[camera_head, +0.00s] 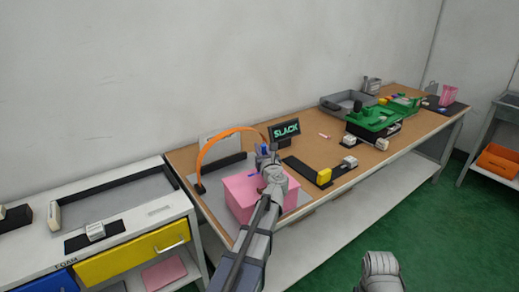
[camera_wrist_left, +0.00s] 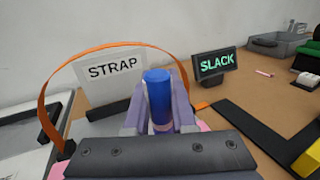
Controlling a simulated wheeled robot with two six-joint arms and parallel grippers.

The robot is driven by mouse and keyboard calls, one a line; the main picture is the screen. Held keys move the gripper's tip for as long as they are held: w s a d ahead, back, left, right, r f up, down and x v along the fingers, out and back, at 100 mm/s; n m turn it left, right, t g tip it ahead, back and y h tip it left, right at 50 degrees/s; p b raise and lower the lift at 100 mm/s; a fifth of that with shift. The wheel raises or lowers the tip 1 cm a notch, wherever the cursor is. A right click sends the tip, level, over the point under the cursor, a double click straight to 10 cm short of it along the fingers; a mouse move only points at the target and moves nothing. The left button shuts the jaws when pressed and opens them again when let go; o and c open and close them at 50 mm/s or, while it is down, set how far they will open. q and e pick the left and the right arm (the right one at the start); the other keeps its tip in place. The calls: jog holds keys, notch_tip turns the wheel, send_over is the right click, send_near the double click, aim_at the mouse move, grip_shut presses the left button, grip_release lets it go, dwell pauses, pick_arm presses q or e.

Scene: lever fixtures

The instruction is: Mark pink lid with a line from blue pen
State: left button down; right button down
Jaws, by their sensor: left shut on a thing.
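A pink box with a pink lid (camera_head: 238,187) sits at the near left of the wooden table. In the left wrist view, only slivers of pink (camera_wrist_left: 58,170) show beside the gripper. My left gripper (camera_head: 265,158) is over the lid's right part, its arm covering part of the box. In the wrist view, the gripper (camera_wrist_left: 158,120) is shut on a blue pen (camera_wrist_left: 158,92), which stands roughly upright between the fingers. The pen's lower end is hidden, so I cannot tell whether it touches the lid.
An orange strap (camera_head: 222,136) arches behind the box, near a STRAP sign (camera_wrist_left: 112,72). A SLACK display (camera_head: 284,130) stands behind right. A black fixture with a yellow block (camera_head: 323,176) lies right of the box. A green fixture (camera_head: 372,118) stands farther right.

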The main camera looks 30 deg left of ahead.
pick_arm(q)
jog(key=shift+s+a+r, duration=0.1)
jog(key=shift+s+a, duration=0.35)
jog(key=shift+s, duration=0.3)
jog(key=shift+s+a, duration=0.45)
jog(key=shift+s, duration=0.25)
jog(key=shift+s+a, duration=0.45)
jog(key=shift+s, duration=0.25)
jog(key=shift+s+a, duration=0.4)
jog(key=shift+s, duration=0.25)
notch_tip(320, 180, up, 6)
jog(key=p, duration=0.6)
